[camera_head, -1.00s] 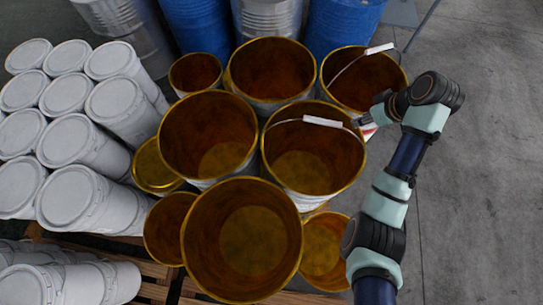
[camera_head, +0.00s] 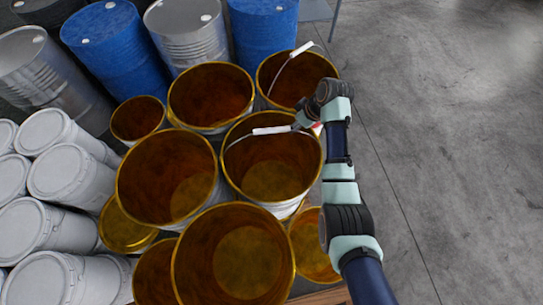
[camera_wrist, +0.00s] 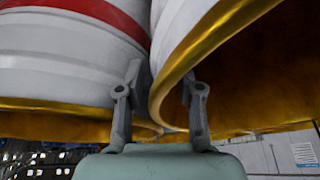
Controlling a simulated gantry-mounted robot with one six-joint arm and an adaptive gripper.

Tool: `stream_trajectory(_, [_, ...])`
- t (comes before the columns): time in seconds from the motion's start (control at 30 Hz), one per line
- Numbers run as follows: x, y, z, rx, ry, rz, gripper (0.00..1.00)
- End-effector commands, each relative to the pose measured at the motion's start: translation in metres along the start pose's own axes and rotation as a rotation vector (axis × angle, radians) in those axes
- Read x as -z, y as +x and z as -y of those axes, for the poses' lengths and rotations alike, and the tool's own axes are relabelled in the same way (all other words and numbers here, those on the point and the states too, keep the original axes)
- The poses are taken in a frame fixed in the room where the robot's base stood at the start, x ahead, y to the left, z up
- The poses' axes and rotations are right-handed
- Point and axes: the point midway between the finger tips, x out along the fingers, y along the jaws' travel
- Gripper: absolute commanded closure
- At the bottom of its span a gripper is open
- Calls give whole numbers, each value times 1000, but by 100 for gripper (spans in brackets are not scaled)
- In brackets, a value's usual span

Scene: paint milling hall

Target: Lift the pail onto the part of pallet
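Several open, gold-rimmed pails stand close together in the head view. The middle-right pail (camera_head: 268,178) has a raised handle with a white grip (camera_head: 271,130); the back-right pail (camera_head: 290,82) also has a raised handle. My gripper (camera_head: 301,121) is at the gap between these two pails, its tips partly hidden. In the wrist view, my gripper (camera_wrist: 162,80) has its fingers apart, with a pail's gold rim and white wall (camera_wrist: 178,35) showing between them. I cannot tell whether they touch it. Part of a wooden pallet (camera_head: 321,297) shows at the bottom.
Closed white pails (camera_head: 65,172) crowd the left. Blue drums (camera_head: 117,40) and grey metal drums (camera_head: 186,32) stand behind the open pails. The concrete floor (camera_head: 440,140) to the right is clear.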

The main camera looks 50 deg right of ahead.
Motion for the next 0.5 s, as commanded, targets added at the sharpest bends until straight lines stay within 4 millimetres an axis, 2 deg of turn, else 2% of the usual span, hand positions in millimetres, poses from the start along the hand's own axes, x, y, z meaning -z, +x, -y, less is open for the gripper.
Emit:
stream_trajectory(0.1, [0,0,0,0,0,0,64])
stream_trajectory(0.13, [0,0,0,0,0,0,67])
stream_trajectory(0.33, [0,0,0,0,0,0,100])
stream_trajectory(0.5, [0,0,0,0,0,0,100])
